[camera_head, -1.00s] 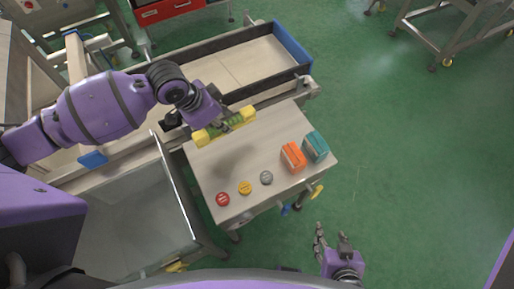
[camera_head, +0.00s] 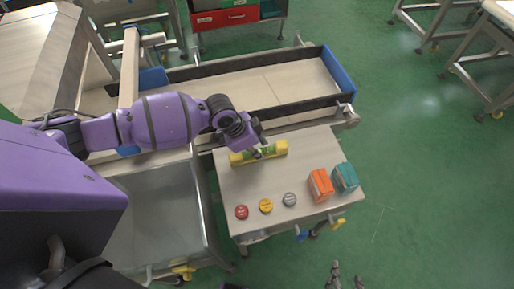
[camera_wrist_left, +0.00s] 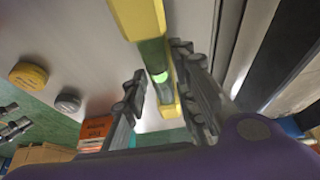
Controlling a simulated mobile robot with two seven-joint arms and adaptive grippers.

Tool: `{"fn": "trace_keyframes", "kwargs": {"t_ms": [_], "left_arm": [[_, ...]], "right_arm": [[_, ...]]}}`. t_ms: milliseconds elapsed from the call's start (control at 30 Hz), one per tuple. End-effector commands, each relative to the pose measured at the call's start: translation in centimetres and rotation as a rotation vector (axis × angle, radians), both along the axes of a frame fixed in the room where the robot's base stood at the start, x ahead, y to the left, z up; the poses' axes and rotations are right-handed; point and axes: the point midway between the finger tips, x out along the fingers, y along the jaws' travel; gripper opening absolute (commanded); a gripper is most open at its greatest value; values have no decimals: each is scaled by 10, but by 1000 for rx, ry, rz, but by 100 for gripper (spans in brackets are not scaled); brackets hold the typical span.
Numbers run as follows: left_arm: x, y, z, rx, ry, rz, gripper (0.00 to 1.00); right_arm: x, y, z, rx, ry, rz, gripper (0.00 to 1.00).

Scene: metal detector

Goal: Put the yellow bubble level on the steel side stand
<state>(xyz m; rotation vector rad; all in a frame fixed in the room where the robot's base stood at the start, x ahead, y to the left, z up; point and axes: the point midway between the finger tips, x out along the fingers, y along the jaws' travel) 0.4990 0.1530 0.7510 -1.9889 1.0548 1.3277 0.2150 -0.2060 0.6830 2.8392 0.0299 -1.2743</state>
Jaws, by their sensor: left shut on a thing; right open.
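The yellow bubble level (camera_head: 273,149) has a green middle and lies lengthwise over the back edge area of the steel side stand (camera_head: 250,184). My left gripper (camera_head: 258,152) is shut on its middle from above. In the left wrist view the level (camera_wrist_left: 150,22) runs between the fingers of my left gripper (camera_wrist_left: 160,90), with the stand top (camera_wrist_left: 75,35) close behind it. I cannot tell whether the level touches the top. My right gripper (camera_head: 335,273) is open and empty at the bottom edge, away from the stand.
Red (camera_head: 241,212), yellow (camera_head: 265,205) and grey (camera_head: 289,199) round pieces line the stand's front. An orange box (camera_head: 320,184) and a teal box (camera_head: 345,177) stand at its right. A dark-walled conveyor tray (camera_head: 325,98) lies behind. The stand's middle is clear.

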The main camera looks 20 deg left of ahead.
Motion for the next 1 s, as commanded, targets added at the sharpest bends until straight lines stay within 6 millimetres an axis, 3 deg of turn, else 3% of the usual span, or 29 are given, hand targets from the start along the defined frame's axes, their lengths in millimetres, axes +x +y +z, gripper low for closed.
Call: {"fn": "trace_keyframes", "kwargs": {"t_ms": [233,267,400,767,1000], "left_arm": [[0,0,-3,-1,-1,0,0],[0,0,-2,0,0,0,30],[0,0,-2,1,-1,0,45],[1,1,4,1,-3,0,45],[-8,15,44,3,-6,0,45]], "right_arm": [[-1,2,-1,3,2,-2,46],[0,2,-1,4,0,-3,46],[1,4,0,9,-1,-8,46],[3,4,2,10,-6,-10,46],[6,2,7,6,-11,-4,46]]}}
